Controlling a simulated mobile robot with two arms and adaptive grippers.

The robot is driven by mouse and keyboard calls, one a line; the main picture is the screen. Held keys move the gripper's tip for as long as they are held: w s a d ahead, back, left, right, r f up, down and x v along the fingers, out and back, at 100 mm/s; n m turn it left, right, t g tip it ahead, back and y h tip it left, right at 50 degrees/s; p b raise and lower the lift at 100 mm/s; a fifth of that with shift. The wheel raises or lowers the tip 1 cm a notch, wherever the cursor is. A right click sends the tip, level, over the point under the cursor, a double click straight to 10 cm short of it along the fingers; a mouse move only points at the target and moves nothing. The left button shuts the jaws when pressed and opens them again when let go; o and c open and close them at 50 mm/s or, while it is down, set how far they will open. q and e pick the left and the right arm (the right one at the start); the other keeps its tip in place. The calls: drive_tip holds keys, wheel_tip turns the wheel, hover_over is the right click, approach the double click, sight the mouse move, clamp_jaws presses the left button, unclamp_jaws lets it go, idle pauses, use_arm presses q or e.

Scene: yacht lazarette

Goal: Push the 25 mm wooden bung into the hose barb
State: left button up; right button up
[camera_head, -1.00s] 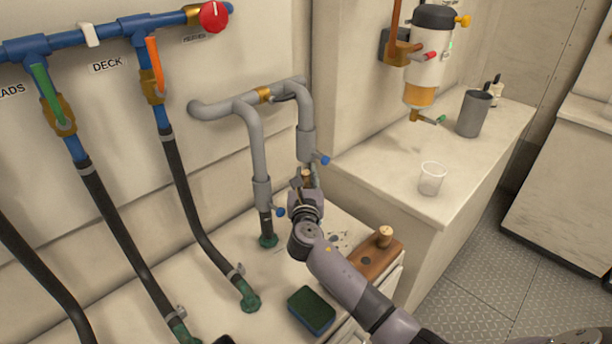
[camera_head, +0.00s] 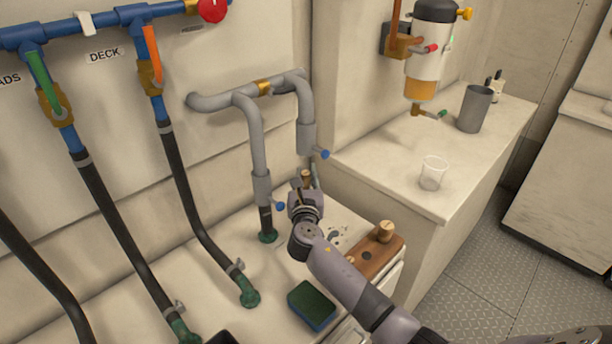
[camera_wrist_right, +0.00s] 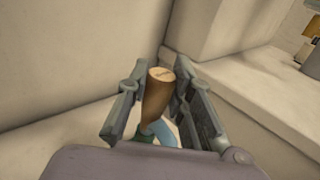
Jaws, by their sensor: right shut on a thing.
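My right gripper (camera_head: 306,192) is shut on a tan wooden bung (camera_head: 306,181), whose top sticks up between the fingers. In the right wrist view the bung (camera_wrist_right: 157,95) stands tilted between the two fingers, wide end up and narrow end down. A green fitting, likely the hose barb (camera_wrist_right: 143,136), and a pale blue patch show at its lower end. The gripper body hides part of this, so I cannot tell whether the bung is inside the barb. My left gripper is not in view.
Grey pipework (camera_head: 254,140) with a blue-handled valve hangs just behind my gripper. A wooden block (camera_head: 375,262) with another bung (camera_head: 384,231) and a green-blue sponge (camera_head: 312,305) lie on the bench nearby. A clear cup (camera_head: 432,174) stands on the right counter.

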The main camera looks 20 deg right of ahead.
drive_tip(key=shift+f+b, duration=0.55)
drive_tip(key=shift+f, duration=0.4)
drive_tip(key=o, duration=0.9)
drive_tip(key=shift+o, duration=0.2)
drive_tip(key=shift+r, duration=0.1)
drive_tip(key=shift+s+a, duration=0.1)
drive_tip(key=shift+s, duration=0.05)
drive_tip(key=v, duration=1.1)
drive_tip(key=shift+s+a, duration=0.15)
drive_tip(key=shift+s, duration=0.2)
